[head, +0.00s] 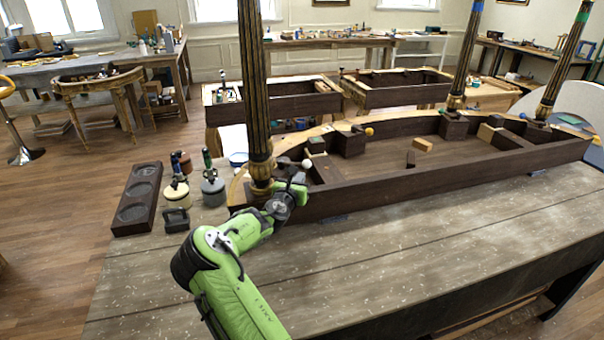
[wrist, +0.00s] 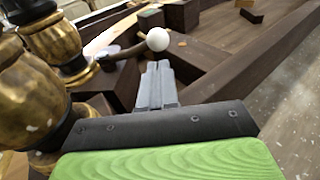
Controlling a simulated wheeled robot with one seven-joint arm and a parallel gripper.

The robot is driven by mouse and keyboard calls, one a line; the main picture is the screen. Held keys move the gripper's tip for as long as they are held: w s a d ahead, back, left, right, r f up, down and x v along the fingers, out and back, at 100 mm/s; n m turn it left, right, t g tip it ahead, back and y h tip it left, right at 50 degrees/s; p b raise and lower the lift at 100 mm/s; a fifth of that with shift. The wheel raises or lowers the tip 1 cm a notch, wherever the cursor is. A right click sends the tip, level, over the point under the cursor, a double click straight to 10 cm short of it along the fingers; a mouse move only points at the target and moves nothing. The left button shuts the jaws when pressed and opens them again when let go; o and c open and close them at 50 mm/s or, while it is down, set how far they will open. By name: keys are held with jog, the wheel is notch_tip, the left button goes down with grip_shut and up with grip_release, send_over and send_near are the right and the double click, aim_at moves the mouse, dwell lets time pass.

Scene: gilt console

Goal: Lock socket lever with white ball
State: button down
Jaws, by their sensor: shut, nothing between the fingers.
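The socket lever's white ball (head: 308,163) shows at the left end of the dark wooden frame, beside the near-left gilt column. In the wrist view the white ball (wrist: 158,39) sits on the end of a dark lever arm (wrist: 122,52) that runs left toward the column's gilt base (wrist: 55,45). My gripper (head: 299,178) is over the frame's left front corner. In the wrist view its fingers (wrist: 157,68) are shut and empty, pointing at the ball, with the tips just below it in the picture. I cannot tell whether they touch it.
The dark frame wall (head: 440,185) runs right along the table. The gilt column (head: 256,90) stands close left of my gripper. Lidded pots (head: 213,188) and a dark tray with round recesses (head: 139,200) lie further left. The table front (head: 400,260) is clear.

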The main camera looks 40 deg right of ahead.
aim_at(306, 167)
jog(key=shift+w+d+r, duration=0.2)
jog(key=shift+w+d, duration=0.15)
jog(key=shift+d, duration=0.3)
jog(key=shift+w+d+r, duration=0.15)
jog(key=shift+w+d, duration=0.2)
jog(key=shift+d, duration=0.3)
jog(key=shift+d+p, duration=0.25)
jog(key=shift+p, duration=0.1)
